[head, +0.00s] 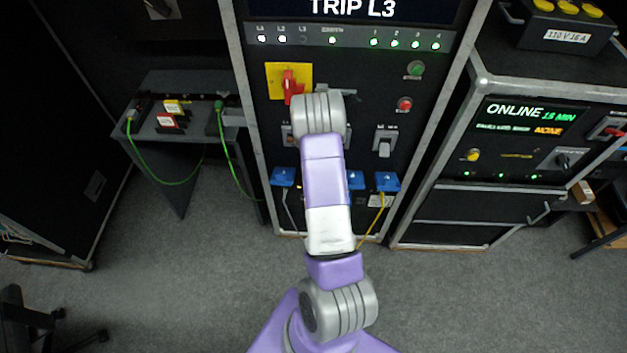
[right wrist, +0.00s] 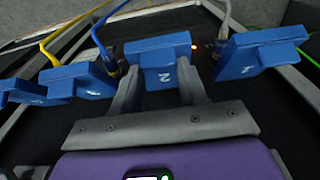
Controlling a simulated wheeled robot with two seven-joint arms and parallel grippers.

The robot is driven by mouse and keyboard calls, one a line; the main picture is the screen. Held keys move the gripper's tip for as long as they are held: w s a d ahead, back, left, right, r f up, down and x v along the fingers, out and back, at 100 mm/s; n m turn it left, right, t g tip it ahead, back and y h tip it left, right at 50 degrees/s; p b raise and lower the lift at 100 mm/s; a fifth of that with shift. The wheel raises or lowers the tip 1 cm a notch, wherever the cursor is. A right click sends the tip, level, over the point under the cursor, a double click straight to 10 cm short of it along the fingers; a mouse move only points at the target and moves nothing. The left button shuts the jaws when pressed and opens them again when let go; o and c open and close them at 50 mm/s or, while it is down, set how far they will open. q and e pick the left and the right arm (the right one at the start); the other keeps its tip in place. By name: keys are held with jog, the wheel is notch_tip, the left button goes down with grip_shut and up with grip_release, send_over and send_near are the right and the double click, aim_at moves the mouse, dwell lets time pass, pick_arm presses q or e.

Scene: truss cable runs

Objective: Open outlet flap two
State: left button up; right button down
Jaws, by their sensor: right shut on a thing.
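Outlet flap two (right wrist: 160,52) is a blue flap marked 2, in the middle of the right wrist view. My right gripper (right wrist: 158,88) is shut on its tab, one grey finger on each side. Flap two sits much like its neighbours, with no clear lift that I can see. Blue flap one (right wrist: 250,52) is to its right in that view, with more blue flaps (right wrist: 78,80) to its left. In the head view my right arm hides flap two and the gripper; flap one (head: 283,176) shows left of the arm. My left gripper is in neither view.
White, blue and yellow (right wrist: 60,42) cables run close by the flaps. Above them on the rack are a red switch handle on a yellow plate (head: 274,82), a green button (head: 415,68) and a red button (head: 404,104). Another cabinet (head: 480,80) stands at right. Grey floor is open in front.

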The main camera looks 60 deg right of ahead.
jog(key=shift+w+d+r, duration=0.2)
jog(key=shift+d+r, duration=0.1)
jog(key=shift+d, duration=0.3)
jog(key=c, duration=1.1)
grip_release()
jog(key=o, duration=0.5)
jog(key=shift+w+f, duration=0.1)
jog(key=shift+f, duration=0.15)
jog(key=shift+a+r, duration=0.1)
jog(key=shift+a, duration=0.05)
notch_tip(320, 180, up, 8)
jog(key=p, duration=0.1)
jog(key=shift+s+a+f, duration=0.25)
jog(key=shift+a, duration=0.1)
